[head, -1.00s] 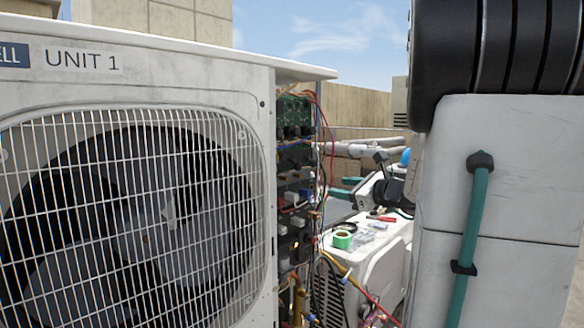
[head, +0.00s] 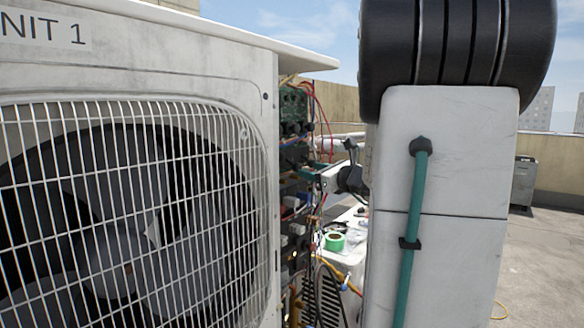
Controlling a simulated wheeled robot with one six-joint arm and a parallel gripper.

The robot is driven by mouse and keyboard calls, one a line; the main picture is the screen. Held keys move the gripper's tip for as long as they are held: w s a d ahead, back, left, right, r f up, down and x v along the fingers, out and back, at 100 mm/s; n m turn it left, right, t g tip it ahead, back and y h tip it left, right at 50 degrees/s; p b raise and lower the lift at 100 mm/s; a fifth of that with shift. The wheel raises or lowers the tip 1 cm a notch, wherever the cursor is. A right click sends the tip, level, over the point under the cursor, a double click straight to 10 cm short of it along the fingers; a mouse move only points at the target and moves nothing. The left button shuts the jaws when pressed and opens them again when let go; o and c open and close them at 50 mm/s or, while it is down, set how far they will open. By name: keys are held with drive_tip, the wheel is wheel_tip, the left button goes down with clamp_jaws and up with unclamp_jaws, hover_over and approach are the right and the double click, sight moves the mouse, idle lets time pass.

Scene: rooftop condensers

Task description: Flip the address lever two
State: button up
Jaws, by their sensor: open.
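The address lever two cannot be made out; the parts inside the open side of the unit are too small and crowded to tell apart. A green circuit board (head: 293,110) shows at the top of that opening, with dark modules and wires below it. My gripper (head: 317,170) is small in the picture, just right of the opening at about mid-height, with teal fingers pointing left toward the boards. It is open. My own arm link hides part of the wrist behind it, and I cannot tell whether the fingertips touch anything.
The condenser unit (head: 272,200) with its fan grille (head: 130,220) fills the left. Red wires (head: 322,100) loop out of the opening. A green tape roll (head: 334,241) lies on a white surface beyond. Another grey unit (head: 524,184) stands far right on open roof floor.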

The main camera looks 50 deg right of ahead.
sight(297, 166)
drive_tip(key=w, duration=0.6)
drive_tip(key=shift+w+d, duration=0.3)
drive_tip(key=shift+w, duration=0.05)
drive_tip(key=c, duration=0.9)
